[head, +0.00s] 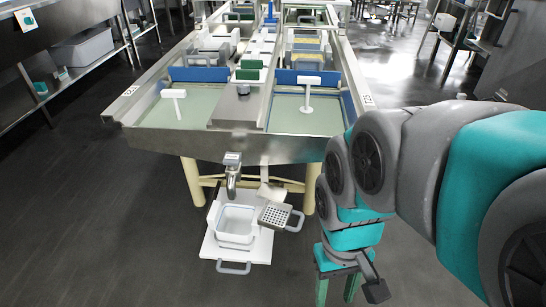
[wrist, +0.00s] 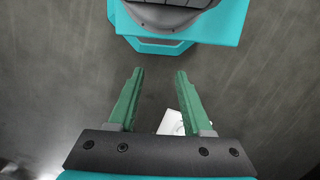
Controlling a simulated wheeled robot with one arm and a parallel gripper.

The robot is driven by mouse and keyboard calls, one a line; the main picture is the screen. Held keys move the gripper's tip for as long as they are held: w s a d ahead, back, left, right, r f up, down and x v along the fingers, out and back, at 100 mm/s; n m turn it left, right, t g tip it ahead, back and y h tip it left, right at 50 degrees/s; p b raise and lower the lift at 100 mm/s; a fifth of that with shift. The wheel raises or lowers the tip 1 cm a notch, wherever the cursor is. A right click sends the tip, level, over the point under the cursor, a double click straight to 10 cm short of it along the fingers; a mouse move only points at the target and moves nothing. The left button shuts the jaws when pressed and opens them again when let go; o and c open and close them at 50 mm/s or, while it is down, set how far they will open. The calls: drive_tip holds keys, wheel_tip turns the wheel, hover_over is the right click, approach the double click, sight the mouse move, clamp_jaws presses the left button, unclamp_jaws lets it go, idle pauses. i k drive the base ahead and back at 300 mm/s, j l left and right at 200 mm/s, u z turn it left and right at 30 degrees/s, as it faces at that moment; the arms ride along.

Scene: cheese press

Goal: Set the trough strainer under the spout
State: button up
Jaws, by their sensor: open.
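The trough strainer (head: 274,214) is a square grey piece with a grid of holes in its top and a grey handle at its right side. It sits low, right of the white tub and by the right edge of the white board. The metal spout (head: 232,172) hangs from the front of the trough, above the back of the tub. My gripper (head: 337,288) is open and empty, to the right of and nearer than the strainer, with green fingers pointing down. The wrist view also shows my gripper (wrist: 159,75) with its fingers apart and nothing between the tips.
The white tub (head: 235,222) stands on the white board (head: 212,247), which has a grey front handle. The steel trough (head: 160,140) and its cream legs (head: 192,181) stand behind. A white piece (wrist: 171,122) shows below my fingers. The dark floor (head: 100,230) at left is clear.

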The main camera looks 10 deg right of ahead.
sight(275, 214)
drive_tip(key=k+l, duration=0.15)
drive_tip(key=k, duration=0.3)
drive_tip(key=k+l+u, duration=0.1)
drive_tip(key=k, duration=0.35)
